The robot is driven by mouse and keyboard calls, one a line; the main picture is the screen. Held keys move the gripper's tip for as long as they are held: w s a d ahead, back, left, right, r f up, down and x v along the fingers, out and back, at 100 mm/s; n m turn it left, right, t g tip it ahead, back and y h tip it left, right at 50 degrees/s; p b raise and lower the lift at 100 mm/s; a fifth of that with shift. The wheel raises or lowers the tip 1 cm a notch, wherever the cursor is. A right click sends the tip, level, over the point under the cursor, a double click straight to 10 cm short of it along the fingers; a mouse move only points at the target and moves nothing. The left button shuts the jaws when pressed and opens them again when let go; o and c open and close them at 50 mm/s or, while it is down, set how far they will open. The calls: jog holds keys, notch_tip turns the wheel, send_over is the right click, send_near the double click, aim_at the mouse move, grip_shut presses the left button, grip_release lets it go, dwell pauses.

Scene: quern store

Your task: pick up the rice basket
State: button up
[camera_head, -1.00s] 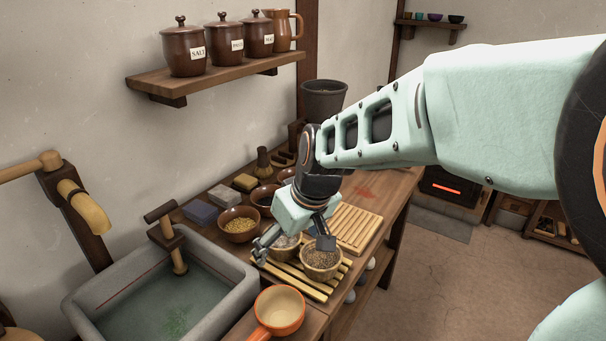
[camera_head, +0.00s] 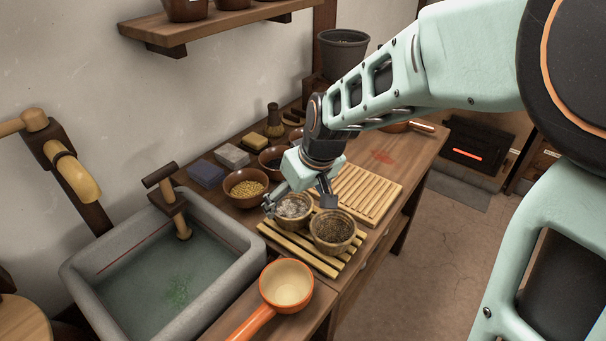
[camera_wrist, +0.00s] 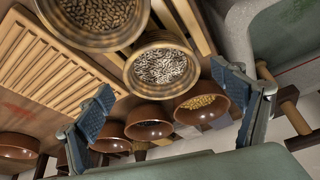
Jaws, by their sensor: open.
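Two small round woven baskets of grain stand side by side on a slatted wooden rack (camera_head: 322,262). The one with pale, whitish grain, which looks like the rice basket (camera_head: 292,209), is farther back; the other basket (camera_head: 333,231) holds darker brown grain. My gripper (camera_head: 299,199) is open, pointing down at the pale basket, with one finger to its left and one to its right. In the wrist view the pale basket (camera_wrist: 162,67) lies between and beyond the spread fingers of my gripper (camera_wrist: 165,102). No contact is visible. The brown-grain basket (camera_wrist: 98,22) is close beside it.
A stone sink (camera_head: 235,232) with water lies left. An orange-handled pan (camera_head: 287,284) sits in front of the rack. A bowl of yellow grain (camera_head: 245,188) and other bowls stand behind. A larger slatted board (camera_head: 362,193) lies to the right.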

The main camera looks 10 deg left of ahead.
aim_at(291, 210)
jog(key=b+x, duration=0.1)
jog(key=x, duration=0.3)
jog(key=shift+a+f, duration=0.15)
jog(key=shift+f, duration=0.2)
jog(key=shift+r, duration=0.1)
jog(key=c, duration=1.4)
jog(key=shift+c, duration=0.4)
jog(key=shift+r, duration=0.1)
